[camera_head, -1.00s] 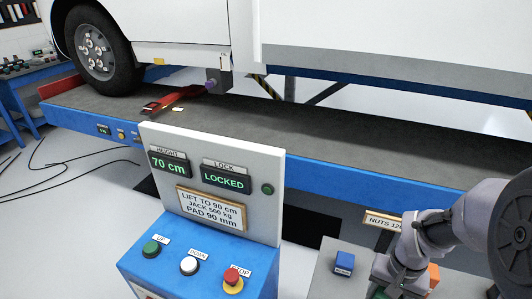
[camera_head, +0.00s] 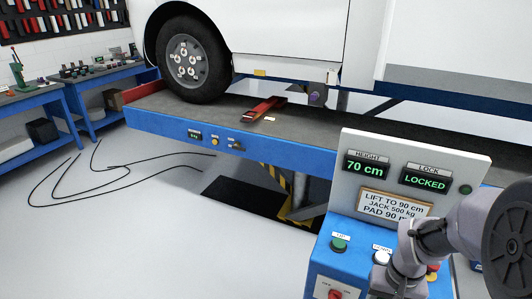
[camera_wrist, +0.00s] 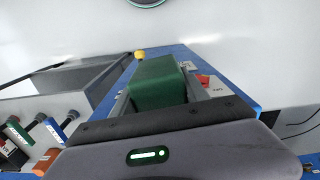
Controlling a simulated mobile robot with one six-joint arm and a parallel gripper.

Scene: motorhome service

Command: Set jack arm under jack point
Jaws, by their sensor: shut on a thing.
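The red jack arm (camera_head: 262,109) lies on the grey deck of the lift, near the front wheel. A grey block with a purple round part (camera_head: 317,92), which looks like the jack point, hangs below the vehicle's sill, to the right of the jack arm. The arm appears to be apart from it, though depth is hard to judge. My gripper (camera_wrist: 157,88) is shut on a green block (camera_wrist: 158,80), seen in the wrist view above the blue control console. In the head view, my arm covers the lower right and my fingertips are hidden.
The control console (camera_head: 415,160) stands in front of the lift, reading 70 cm and LOCKED. Coloured tools (camera_wrist: 48,130) sit on a grey surface in the wrist view. Black cables (camera_head: 110,185) lie on the open floor at left. Blue workbenches (camera_head: 90,88) stand behind.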

